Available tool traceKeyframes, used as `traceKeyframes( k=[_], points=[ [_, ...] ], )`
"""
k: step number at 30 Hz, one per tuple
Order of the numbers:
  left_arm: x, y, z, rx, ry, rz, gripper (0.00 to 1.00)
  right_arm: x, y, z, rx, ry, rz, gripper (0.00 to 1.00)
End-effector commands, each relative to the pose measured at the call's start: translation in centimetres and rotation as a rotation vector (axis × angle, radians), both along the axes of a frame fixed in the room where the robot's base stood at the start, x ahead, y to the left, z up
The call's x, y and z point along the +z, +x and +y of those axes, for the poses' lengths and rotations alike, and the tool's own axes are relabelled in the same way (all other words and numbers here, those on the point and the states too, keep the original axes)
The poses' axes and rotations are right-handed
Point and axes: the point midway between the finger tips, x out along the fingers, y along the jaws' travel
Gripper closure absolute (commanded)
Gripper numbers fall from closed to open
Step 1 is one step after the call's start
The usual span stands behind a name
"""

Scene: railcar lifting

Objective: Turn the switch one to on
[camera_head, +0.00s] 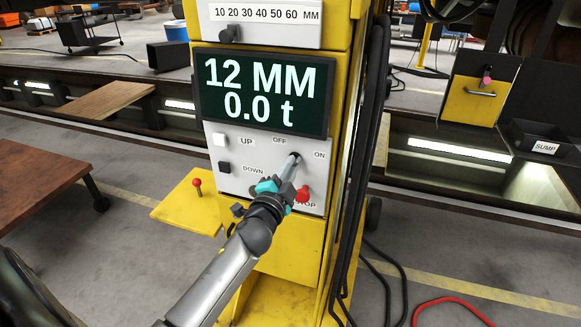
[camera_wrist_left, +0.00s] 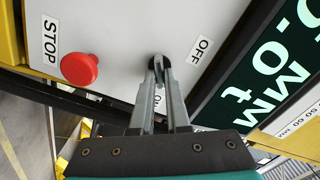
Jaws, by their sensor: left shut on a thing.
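The switch (camera_head: 295,157) is a small dark knob on the white control panel (camera_head: 228,179), between the OFF and ON labels. It also shows in the left wrist view (camera_wrist_left: 157,63), at the tips of my gripper's fingers. My left gripper (camera_head: 292,162) reaches up to it from the lower left and is shut on it. The fingers hide much of the knob, so its exact setting is hard to tell. In the left wrist view the ON label is partly behind the fingers. My right gripper does not show in any view.
A red STOP button (camera_head: 303,194) sits just below right of the fingers, and also shows in the left wrist view (camera_wrist_left: 79,68). The UP button (camera_head: 220,140) and DOWN button (camera_head: 224,168) are at left. The display (camera_head: 262,92) reads 12 MM and 0.0 t. Black cables (camera_head: 371,120) hang at right.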

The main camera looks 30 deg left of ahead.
Motion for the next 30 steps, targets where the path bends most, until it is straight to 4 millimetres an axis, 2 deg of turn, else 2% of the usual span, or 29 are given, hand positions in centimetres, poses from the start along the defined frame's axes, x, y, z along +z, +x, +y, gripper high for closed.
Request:
traceKeyframes(
  k=[12,13,20,30],
  points=[
    [-0.09,-0.03,0.03,0.001,0.011,0.005,1.00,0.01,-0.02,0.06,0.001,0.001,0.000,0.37],
    [-0.09,-0.03,0.03,0.001,0.011,0.005,0.84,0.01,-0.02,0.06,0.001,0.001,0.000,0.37],
    [-0.06,-0.02,0.02,0.000,0.009,0.004,0.58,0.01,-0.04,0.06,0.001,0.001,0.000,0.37],
    [-0.07,-0.27,-0.07,0.000,0.008,0.003,0.56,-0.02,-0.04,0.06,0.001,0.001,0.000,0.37]
  ],
)
